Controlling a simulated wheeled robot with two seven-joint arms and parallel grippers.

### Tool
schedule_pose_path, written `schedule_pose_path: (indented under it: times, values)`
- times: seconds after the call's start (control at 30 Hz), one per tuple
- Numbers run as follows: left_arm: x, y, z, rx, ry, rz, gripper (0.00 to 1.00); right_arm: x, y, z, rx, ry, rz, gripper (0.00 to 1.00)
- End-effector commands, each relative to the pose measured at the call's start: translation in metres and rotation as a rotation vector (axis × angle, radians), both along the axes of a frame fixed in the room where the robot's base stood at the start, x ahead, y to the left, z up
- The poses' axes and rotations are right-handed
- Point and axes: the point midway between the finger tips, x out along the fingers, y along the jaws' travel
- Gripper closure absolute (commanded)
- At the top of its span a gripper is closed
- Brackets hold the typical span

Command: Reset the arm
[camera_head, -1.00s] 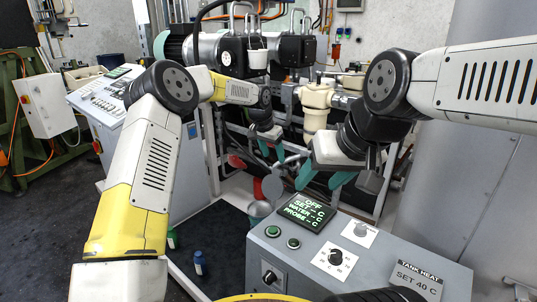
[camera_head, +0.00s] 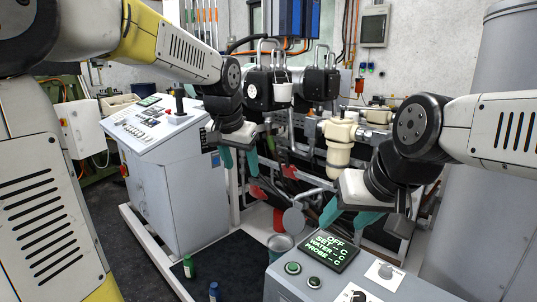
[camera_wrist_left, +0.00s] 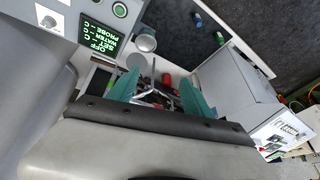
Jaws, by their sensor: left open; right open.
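My left arm comes in from the left and reaches across the upper part of the head view. Its gripper (camera_head: 240,160) points down with teal fingers apart, in front of the machine with pipes. The left wrist view shows the same gripper (camera_wrist_left: 158,92) open, with nothing between the fingertips. My right gripper (camera_head: 349,217) points down at the right, its teal fingers apart, just above and behind the tank heat panel. I see nothing held in it. Both grippers hang clear of the floor.
The tank heat panel (camera_head: 285,284) with its green-lit display (camera_head: 329,252) stands at the lower right. A grey control console (camera_head: 180,190) stands left of centre. A green bottle (camera_head: 188,266) and a blue bottle (camera_head: 213,291) stand on the dark floor.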

Motion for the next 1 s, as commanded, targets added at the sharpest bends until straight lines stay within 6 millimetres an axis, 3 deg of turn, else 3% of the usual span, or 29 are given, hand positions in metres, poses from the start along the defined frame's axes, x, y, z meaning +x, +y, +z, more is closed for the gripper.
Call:
schedule_pose_path:
  times: [0.03,0.23,0.5,0.7,1.0]
  values:
    - [-0.019,0.011,0.005,-0.010,-0.010,0.029,0.42,0.000,0.000,0.000,0.000,0.000,0.000,0.45]
    - [-0.089,0.043,0.007,-0.078,-0.033,0.147,0.42,0.000,0.000,0.000,0.000,0.000,0.000,0.45]
    - [-0.170,0.068,-0.012,-0.199,-0.056,0.282,0.42,0.000,0.000,0.000,0.000,0.000,0.000,0.45]
    - [-0.197,0.072,-0.025,-0.254,-0.062,0.327,0.42,0.000,0.000,0.000,0.000,0.000,0.000,0.45]
    - [-0.201,0.072,-0.027,-0.262,-0.062,0.333,0.42,0.000,0.000,0.000,0.000,0.000,0.000,0.45]
